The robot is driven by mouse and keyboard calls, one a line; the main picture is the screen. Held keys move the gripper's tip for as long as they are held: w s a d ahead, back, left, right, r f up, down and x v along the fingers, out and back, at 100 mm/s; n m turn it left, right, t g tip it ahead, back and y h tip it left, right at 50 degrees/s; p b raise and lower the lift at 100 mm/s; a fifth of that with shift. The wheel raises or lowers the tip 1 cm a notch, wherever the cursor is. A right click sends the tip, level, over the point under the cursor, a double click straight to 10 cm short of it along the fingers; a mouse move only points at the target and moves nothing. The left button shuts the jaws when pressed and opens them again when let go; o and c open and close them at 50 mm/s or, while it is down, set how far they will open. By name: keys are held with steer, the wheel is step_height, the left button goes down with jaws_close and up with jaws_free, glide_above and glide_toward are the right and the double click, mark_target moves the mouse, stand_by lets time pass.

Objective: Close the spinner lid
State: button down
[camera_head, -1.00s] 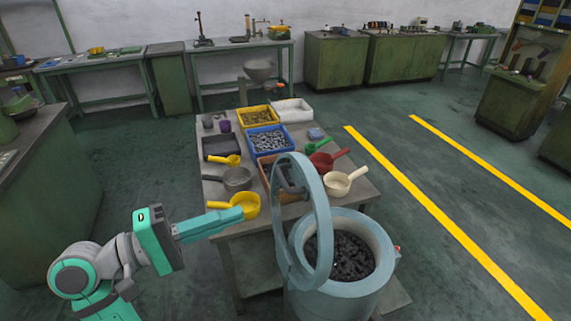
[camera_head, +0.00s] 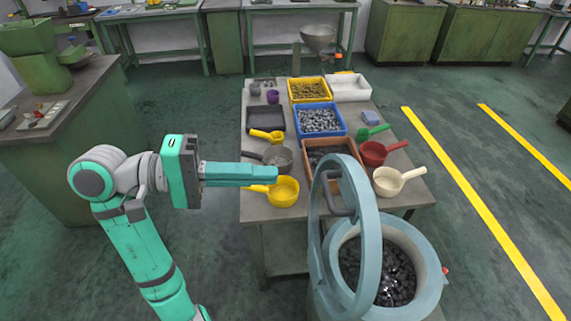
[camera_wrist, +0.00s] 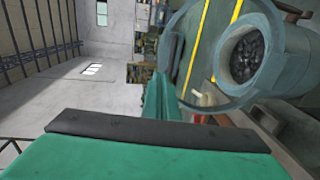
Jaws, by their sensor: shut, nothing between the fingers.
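The spinner (camera_head: 433,262) is a pale blue-grey round tub at the lower right of the head view, with dark small parts inside. Its lid (camera_head: 371,232) is a ring-like disc standing upright on the tub's left side, so the tub is open. A dark handle (camera_head: 342,196) sits on the lid. My gripper (camera_head: 276,174) is shut and empty, left of the lid and apart from it, above the table's front edge. In the wrist view the tub (camera_wrist: 290,62) and the lid (camera_wrist: 172,52) show beyond my gripper (camera_wrist: 160,82).
The table (camera_head: 262,213) carries a yellow scoop (camera_head: 285,192), a cream scoop (camera_head: 388,181), a red scoop (camera_head: 374,153), a blue bin (camera_head: 342,127) and a yellow bin (camera_head: 325,96). A green cabinet (camera_head: 50,170) stands at left. Floor at right is clear.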

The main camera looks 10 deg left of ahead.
glide_toward(350, 179)
steer(key=x, duration=0.5)
steer(key=shift+s+d, duration=0.1)
steer(key=shift+s, duration=0.1)
steer(key=shift+w+d, duration=0.35)
steer(key=shift+d, duration=0.25)
